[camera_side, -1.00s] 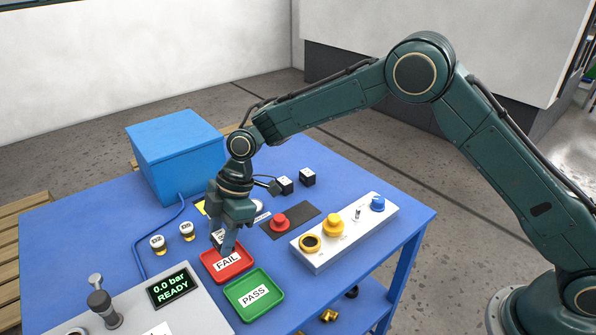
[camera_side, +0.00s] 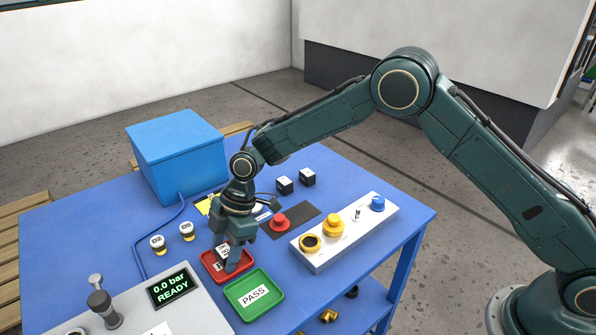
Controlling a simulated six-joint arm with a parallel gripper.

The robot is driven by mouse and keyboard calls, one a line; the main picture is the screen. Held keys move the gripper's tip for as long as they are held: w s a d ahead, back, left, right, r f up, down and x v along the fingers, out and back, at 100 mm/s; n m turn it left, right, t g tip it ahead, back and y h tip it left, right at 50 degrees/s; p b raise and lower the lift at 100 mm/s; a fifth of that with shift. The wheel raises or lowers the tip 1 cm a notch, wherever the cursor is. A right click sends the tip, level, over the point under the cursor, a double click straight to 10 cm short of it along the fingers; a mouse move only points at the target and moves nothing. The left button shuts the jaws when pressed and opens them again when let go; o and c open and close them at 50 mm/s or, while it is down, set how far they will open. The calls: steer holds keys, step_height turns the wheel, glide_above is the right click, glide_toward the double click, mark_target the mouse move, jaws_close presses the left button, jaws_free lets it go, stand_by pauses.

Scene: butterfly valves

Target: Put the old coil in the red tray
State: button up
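The red tray (camera_side: 207,271) lies on the blue table, its FAIL label now mostly covered. My gripper (camera_side: 226,258) points down over the tray, its fingertips low inside the rim. A small black coil (camera_side: 223,251) with a white label shows between the fingers, low in or just above the tray. The fingers look shut on it. Whether it touches the tray floor cannot be told.
The green PASS tray (camera_side: 230,297) sits just in front of the red one. Two black cubes (camera_side: 284,185) stand farther back. A white panel with knobs (camera_side: 322,262) is at right, a READY display (camera_side: 173,287) at left, a blue box (camera_side: 178,160) behind.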

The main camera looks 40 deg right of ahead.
steer(key=shift+r, duration=0.15)
steer(key=v, duration=1.2)
steer(key=shift+d, duration=0.1)
stand_by(0.6)
steer(key=s+d+r+m+t+h, duration=0.25)
steer(key=s+d+r+m, duration=0.65)
steer(key=s+d+r, duration=0.5)
steer(key=s+d+m+t+h, duration=0.1)
steer(key=s+d+m, duration=0.3)
steer(key=s, duration=0.5)
steer(key=s+d+m+t+h, duration=0.1)
steer(key=s+d+m+t, duration=0.1)
steer(key=s+d+m, duration=0.3)
steer(key=s+d, duration=0.2)
steer(key=s, duration=0.2)
steer(key=shift+s+d, duration=0.15)
steer(key=shift+s, duration=0.2)
